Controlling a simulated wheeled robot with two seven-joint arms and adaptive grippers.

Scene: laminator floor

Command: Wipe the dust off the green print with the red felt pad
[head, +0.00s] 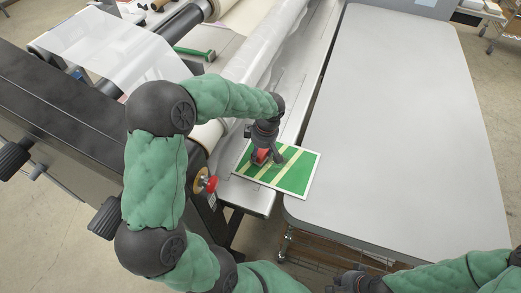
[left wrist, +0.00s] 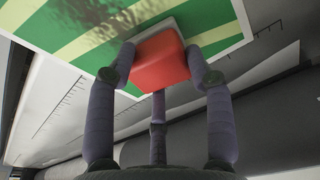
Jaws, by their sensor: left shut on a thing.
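The green print (head: 296,177) has pale yellow diagonal stripes and a white border. It lies on the laminator's front bed, and its right part reaches toward the grey table's edge. My left gripper (head: 264,156) is over the print's left half, shut on the red felt pad (head: 260,156). In the left wrist view the red pad (left wrist: 162,62) sits between the fingers, its pale underside at or very near the green print (left wrist: 60,22); I cannot tell if they touch. A dark mottled patch shows on the print there; dust or shadow is unclear. My right gripper (head: 352,283) is at the bottom edge, its fingers unclear.
The large grey table (head: 410,110) to the right is bare. The laminator's film-covered roller (head: 262,55) runs behind the print. A red knob (head: 209,184) sticks out left of the print. A green-handled tool (head: 195,53) lies further back on the machine.

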